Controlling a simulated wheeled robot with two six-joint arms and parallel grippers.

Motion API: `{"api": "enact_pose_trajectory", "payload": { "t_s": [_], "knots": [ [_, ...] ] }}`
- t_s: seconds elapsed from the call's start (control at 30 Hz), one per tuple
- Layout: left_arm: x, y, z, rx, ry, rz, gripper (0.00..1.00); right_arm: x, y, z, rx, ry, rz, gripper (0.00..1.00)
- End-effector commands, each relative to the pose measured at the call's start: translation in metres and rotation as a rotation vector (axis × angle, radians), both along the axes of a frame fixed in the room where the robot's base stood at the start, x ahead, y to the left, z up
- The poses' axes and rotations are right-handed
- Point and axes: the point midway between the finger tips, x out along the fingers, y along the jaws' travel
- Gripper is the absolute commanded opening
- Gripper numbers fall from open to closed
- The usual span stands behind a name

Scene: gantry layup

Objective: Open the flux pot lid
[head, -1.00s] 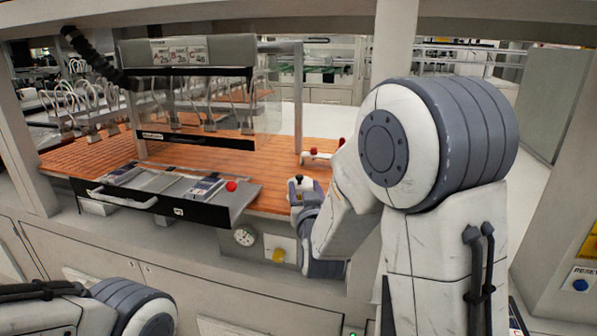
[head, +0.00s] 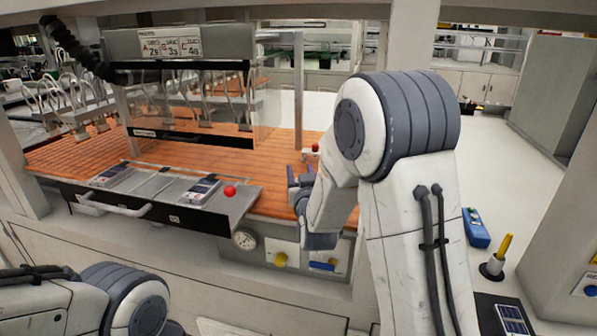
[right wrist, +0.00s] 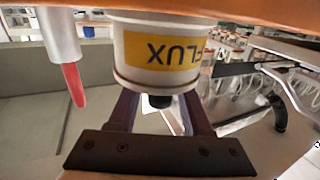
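The flux pot (right wrist: 160,50) is a white cylinder with a yellow FLUX label, upside down in the right wrist view. A small black knob (right wrist: 160,101) sticks out from its lid end. My right gripper (right wrist: 158,94) is open, with its two dark fingers on either side of the knob and gaps visible between. In the head view my right gripper (head: 300,184) is at the right end of the wooden bench top, partly hidden by its own arm. I cannot make out the pot there. My left arm shows at the lower left, but its gripper is out of view.
The orange wooden bench top (head: 262,152) carries a clear guard panel (head: 272,110). A tray with a red knob (head: 230,191) juts from the bench front. A red-tipped white tool (right wrist: 72,75) is close beside the pot. A gauge (head: 244,238) and yellow knob (head: 281,259) sit below.

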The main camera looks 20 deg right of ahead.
Motion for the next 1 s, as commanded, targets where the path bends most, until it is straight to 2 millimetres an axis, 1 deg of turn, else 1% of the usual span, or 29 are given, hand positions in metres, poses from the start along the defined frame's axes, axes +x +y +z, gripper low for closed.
{"api": "enact_pose_trajectory", "payload": {
  "t_s": [0.03,0.07,0.1,1.0],
  "knots": [
    [0.0,0.0,0.0,0.0,0.0,0.0,0.5,-0.0002,-0.0006,0.0001,0.0,0.0,-0.001,0.26],
    [0.0,0.0,0.0,0.0,0.0,0.0,0.5,-0.0002,-0.0007,0.0,0.0,0.0,-0.001,0.15],
    [0.0,0.0,0.0,0.0,0.0,0.0,0.5,-0.0004,-0.0007,0.0001,0.0,0.0,-0.001,0.0],
    [0.0,0.0,0.0,0.0,0.0,0.0,0.5,0.0001,0.0018,-0.0005,0.0,0.001,0.001,0.0]
  ]
}}
